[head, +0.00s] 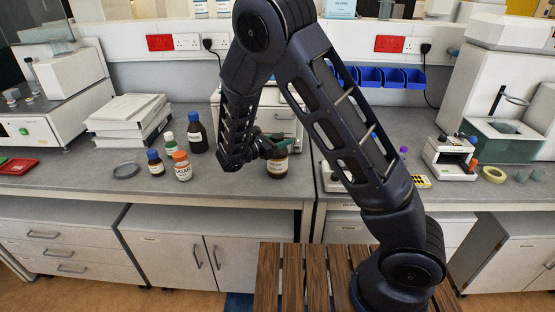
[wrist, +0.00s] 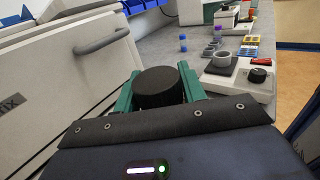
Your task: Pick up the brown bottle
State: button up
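A bottle with amber-brown glass and a pale label (head: 278,168) stands upright on the bench, partly hidden by my gripper. My gripper (head: 274,145) is at its upper part, coming in from the left. In the wrist view, the bottle's ribbed black cap (wrist: 161,87) sits between the two green fingers of my gripper (wrist: 160,88). The fingers lie close along both sides of the cap. I cannot tell whether they press on the bottle. Its body is hidden in the wrist view.
Brown bottles with blue caps (head: 197,132) (head: 155,163), an orange-capped bottle (head: 182,166) and a green-capped one (head: 167,131) stand left of my gripper. A white cabinet with a handle (wrist: 60,80) is close behind. A small white device (wrist: 240,80) stands right. Bench front is clear.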

grip_shut()
jog(key=shift+r, duration=0.15)
